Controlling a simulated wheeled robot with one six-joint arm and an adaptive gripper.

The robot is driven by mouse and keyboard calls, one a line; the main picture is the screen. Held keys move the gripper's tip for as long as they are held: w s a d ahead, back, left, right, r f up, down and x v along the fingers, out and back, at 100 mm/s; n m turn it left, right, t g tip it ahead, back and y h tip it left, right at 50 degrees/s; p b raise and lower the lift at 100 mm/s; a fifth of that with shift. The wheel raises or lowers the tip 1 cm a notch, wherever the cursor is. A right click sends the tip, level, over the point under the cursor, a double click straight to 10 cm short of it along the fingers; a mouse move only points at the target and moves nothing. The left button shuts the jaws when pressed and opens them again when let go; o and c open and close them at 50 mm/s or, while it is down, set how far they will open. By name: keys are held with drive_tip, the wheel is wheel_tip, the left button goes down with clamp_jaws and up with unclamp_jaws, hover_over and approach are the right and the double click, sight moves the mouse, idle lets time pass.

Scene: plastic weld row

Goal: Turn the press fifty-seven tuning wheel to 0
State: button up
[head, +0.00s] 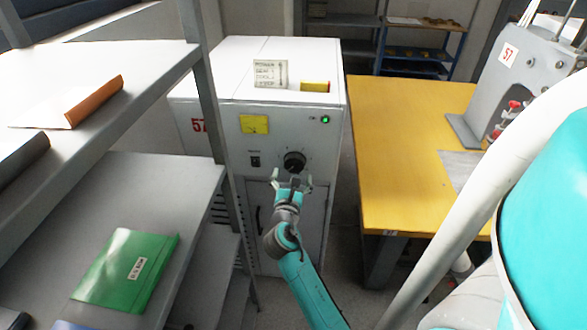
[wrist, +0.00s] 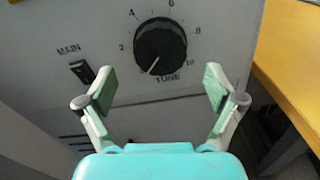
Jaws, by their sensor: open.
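The tuning wheel (head: 294,161) is a round black knob on the front of the white cabinet marked 57. In the wrist view the wheel (wrist: 160,46) sits above the word TUNE, with numbers from 2 to 10 around it. Its white pointer line points down and slightly left, between the 2 and the word TUNE. I cannot make out a 0 mark. My gripper (head: 292,180) is open and empty just below the wheel. In the wrist view its green-padded fingers (wrist: 160,88) stand wide apart, below and either side of the wheel, apart from it.
A black MAIN switch (wrist: 82,72) is left of the wheel. Grey shelving (head: 215,110) stands close on the left; a yellow table (head: 410,150) is on the right, with a narrow floor gap beside the cabinet.

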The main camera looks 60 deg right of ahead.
drive_tip(key=v, duration=0.6)
drive_tip(key=shift+a, duration=0.35)
drive_tip(key=shift+s, duration=0.15)
drive_tip(key=s+a+f+m+t+y, duration=0.2)
drive_tip(key=s+a+f+y, duration=0.15)
drive_tip(key=a, duration=0.45)
drive_tip(key=s+a+f+m+t+y, duration=0.2)
drive_tip(key=s+a+f+y, duration=0.15)
drive_tip(key=a, duration=0.35)
drive_tip(key=s+a+f+m+t+y, duration=0.2)
drive_tip(key=a+f+m+y, duration=0.15)
drive_tip(key=a, duration=0.45)
drive_tip(key=s+a+r+m+t+y, duration=0.1)
drive_tip(key=s+a+r+m+y, duration=0.2)
drive_tip(key=s, duration=0.5)
drive_tip(key=s+a+r+m+y, duration=0.3)
drive_tip(key=s+a+r+m, duration=0.2)
drive_tip(key=s+a+m, duration=0.2)
drive_tip(key=s+m, duration=0.2)
drive_tip(key=m, duration=0.1)
drive_tip(key=shift+a+t, duration=0.25)
drive_tip(key=shift+t, duration=0.15)
